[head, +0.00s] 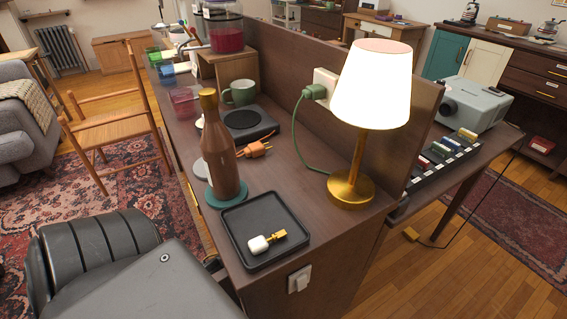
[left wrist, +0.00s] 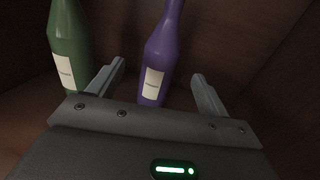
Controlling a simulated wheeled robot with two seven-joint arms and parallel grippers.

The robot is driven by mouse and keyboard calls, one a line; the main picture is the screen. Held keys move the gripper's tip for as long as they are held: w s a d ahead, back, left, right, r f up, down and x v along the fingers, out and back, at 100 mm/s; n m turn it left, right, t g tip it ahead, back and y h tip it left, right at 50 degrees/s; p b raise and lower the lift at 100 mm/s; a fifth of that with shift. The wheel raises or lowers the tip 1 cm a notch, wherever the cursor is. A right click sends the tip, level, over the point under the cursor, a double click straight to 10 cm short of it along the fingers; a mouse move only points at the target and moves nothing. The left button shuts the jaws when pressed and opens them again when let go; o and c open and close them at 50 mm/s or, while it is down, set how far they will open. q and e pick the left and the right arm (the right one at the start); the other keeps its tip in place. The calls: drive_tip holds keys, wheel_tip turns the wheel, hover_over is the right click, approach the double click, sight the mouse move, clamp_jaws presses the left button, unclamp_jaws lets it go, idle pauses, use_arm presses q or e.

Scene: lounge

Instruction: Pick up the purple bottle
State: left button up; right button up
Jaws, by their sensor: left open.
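The purple bottle (left wrist: 160,58) stands upright in the left wrist view, with a white label facing me. Its top runs out of the frame. My left gripper (left wrist: 158,72) is open, with one finger on each side of the bottle in the picture; I see no contact. A green bottle (left wrist: 69,45) with a white label stands to the left, outside the left finger. Both bottles are in a dim, brown-walled space. I do not see the purple bottle or either gripper in the head view.
In the head view, a brown bottle (head: 220,150) stands on a teal coaster on the dark desk. Close by are a black tray (head: 240,262), a lit lamp (head: 374,85) and a green mug (head: 240,92). Brown walls (left wrist: 250,50) close in around the bottles in the wrist view.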

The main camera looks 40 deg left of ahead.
use_arm(q)
drive_tip(key=w+b, duration=0.1)
drive_tip(key=w, duration=0.9)
drive_tip(key=shift+w+d+r, duration=0.2)
drive_tip(key=shift+w+d, duration=0.15)
drive_tip(key=shift+d, duration=0.1)
drive_tip(key=c, duration=1.3)
drive_tip(key=shift+c, duration=1.2)
use_arm(e)
drive_tip(key=v, duration=0.3)
drive_tip(key=shift+d+r, duration=0.1)
drive_tip(key=shift+r, duration=0.05)
use_arm(q)
drive_tip(key=shift+r, duration=0.2)
use_arm(e)
drive_tip(key=shift+w+r, duration=0.1)
drive_tip(key=shift+r, duration=0.05)
